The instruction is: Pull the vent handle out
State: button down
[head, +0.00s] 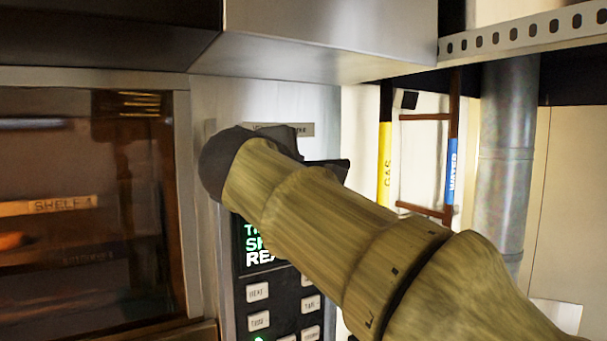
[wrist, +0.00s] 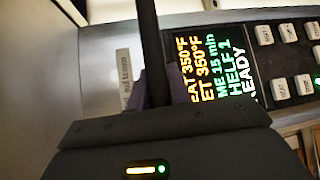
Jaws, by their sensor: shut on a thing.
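My gripper (wrist: 151,55) is at the oven's steel front panel, above the control display, and is shut on the vent handle. The handle itself is hidden behind the dark fingers and gripper body, so how far out it stands cannot be told. A small label plate (wrist: 124,78) sits on the panel beside the fingers in the wrist view; its text is too blurred to read. In the head view my arm reaches in from the lower right, and the dark gripper (head: 325,168) covers part of the panel just below the label plate (head: 300,129).
The lit display (wrist: 212,70) reads 350°F and READY, with several buttons (wrist: 282,88) beside it. The glass oven door (head: 80,230) is at left. A steel hood (head: 320,55) overhangs above. Gas (head: 385,165) and water (head: 452,170) pipes and a grey duct (head: 508,150) stand at right.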

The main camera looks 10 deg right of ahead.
jog(key=shift+f, duration=0.2)
jog(key=c, duration=1.7)
grip_release()
jog(key=o, duration=0.3)
jog(key=shift+s, duration=0.1)
jog(key=shift+o, duration=0.5)
jog(key=shift+s+d+r, duration=0.1)
jog(key=shift+s+r, duration=0.05)
jog(key=shift+s, duration=0.05)
jog(key=shift+w, duration=0.1)
jog(key=b+v, duration=0.4)
jog(key=v, duration=1.3)
jog(key=shift+s+b, duration=0.25)
jog(key=shift+b, duration=0.15)
